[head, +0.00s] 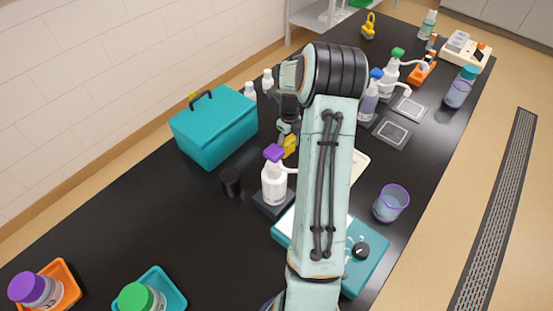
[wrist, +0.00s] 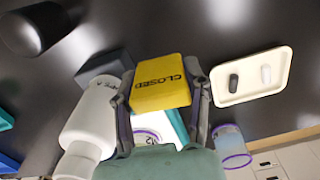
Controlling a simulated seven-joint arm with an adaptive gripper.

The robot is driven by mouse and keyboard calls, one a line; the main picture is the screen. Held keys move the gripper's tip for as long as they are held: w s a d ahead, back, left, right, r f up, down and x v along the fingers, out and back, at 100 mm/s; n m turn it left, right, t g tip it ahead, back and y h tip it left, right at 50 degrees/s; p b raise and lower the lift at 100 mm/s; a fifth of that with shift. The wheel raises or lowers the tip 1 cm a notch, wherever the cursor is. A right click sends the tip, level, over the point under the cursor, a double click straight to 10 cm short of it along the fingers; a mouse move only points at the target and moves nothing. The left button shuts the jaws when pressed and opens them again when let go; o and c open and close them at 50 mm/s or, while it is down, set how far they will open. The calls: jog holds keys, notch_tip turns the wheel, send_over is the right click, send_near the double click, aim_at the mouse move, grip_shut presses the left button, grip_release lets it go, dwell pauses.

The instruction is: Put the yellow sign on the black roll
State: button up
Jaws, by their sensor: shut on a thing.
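The yellow sign (wrist: 162,84), lettered "CLOSED", is between the two fingers of my gripper (wrist: 160,92) in the wrist view. The gripper is shut on it and holds it above the black bench. In the head view the sign (head: 290,145) shows small beside my arm, which hides part of the gripper. The black roll (head: 231,184) is a short dark cylinder on the bench, left of the white bottle. It also shows at the upper left of the wrist view (wrist: 36,28). The sign and the roll are apart.
A white purple-capped pump bottle (head: 273,187) stands on a dark base close to the gripper and roll. A teal box (head: 215,128) is behind the roll. A cream tray (wrist: 226,90) holds two small items. The bench left of the roll is clear.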

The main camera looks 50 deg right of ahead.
notch_tip(320, 180, up, 17)
jog(key=s+a+n, duration=0.2)
jog(key=a+n, duration=0.1)
jog(key=a, duration=0.7)
jog(key=s+a+n, duration=0.2)
jog(key=a+n, duration=0.1)
jog(key=a, duration=0.7)
send_over(230, 175)
jog(key=f, duration=1.4)
jog(key=shift+s+a+f, duration=0.2)
jog(key=shift+s+a, duration=0.05)
jog(key=shift+s, duration=0.15)
jog(key=shift+w+d+f, duration=0.15)
jog(key=shift+w+f, duration=0.2)
jog(key=shift+f, duration=0.1)
jog(key=shift+w+d+f, duration=0.1)
jog(key=shift+w+f, duration=0.05)
jog(key=shift+f, duration=1.55)
jog(key=shift+f, duration=0.1)
